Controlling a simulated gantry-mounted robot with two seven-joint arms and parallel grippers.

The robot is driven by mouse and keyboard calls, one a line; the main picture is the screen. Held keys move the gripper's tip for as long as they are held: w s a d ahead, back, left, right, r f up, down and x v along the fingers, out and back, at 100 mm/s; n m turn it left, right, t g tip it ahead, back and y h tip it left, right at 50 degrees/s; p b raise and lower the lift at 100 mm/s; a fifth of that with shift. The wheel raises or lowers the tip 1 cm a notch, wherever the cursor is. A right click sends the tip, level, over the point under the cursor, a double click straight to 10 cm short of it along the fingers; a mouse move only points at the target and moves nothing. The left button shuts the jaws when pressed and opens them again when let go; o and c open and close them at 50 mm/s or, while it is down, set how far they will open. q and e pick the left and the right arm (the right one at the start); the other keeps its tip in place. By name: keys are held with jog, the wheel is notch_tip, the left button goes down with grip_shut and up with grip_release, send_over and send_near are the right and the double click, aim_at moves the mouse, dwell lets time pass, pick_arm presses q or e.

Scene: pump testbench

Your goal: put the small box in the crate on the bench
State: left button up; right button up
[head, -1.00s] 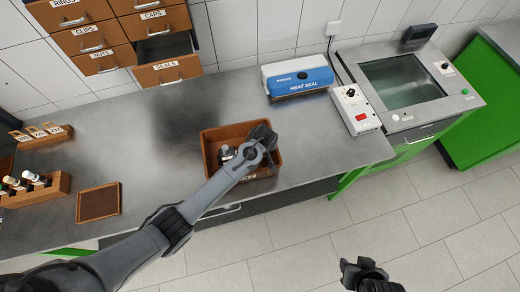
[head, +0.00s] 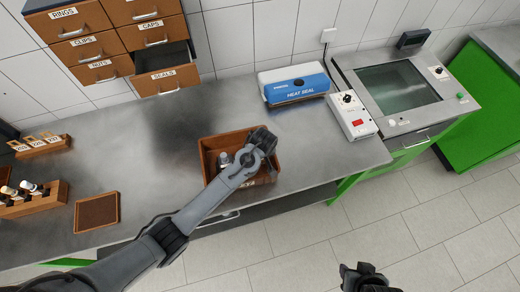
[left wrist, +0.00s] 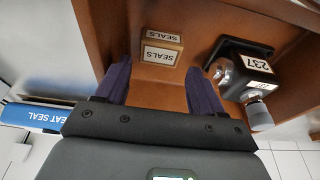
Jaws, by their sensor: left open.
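The crate (head: 211,168) is a brown open bin on the steel bench, near its front edge. My left gripper (head: 264,143) is over the right part of the crate, with its arm crossing the crate's front. In the left wrist view the small box (left wrist: 163,47), brown with white SEALS labels, is inside the crate, just beyond and between my open fingers (left wrist: 157,82). Neither finger is seen to press on it. The box is hidden behind my gripper in the head view. My right gripper (head: 362,275) hangs over the floor, away from the bench; its jaw state is unclear.
A black and metal part labelled 237 (left wrist: 248,68) shares the crate, beside my finger. A blue and white heat sealer (head: 296,85) and a control box (head: 351,114) stand behind right. The SEALS drawer (head: 160,78) is open. A brown tray (head: 97,211) lies at left.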

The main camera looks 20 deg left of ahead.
pick_arm(q)
jog(key=v, duration=0.7)
jog(key=s+a+r+m+h, duration=0.1)
jog(key=s+a+m, duration=0.3)
jog(key=s, duration=0.9)
jog(key=s+a+r+m+t+h, duration=0.1)
jog(key=s+a+m, duration=0.3)
jog(key=s, duration=1)
jog(key=shift+r+m, duration=0.2)
jog(key=shift+m, duration=0.2)
notch_tip(320, 180, up, 15)
jog(key=p, duration=1.5)
jog(key=shift+d, duration=0.1)
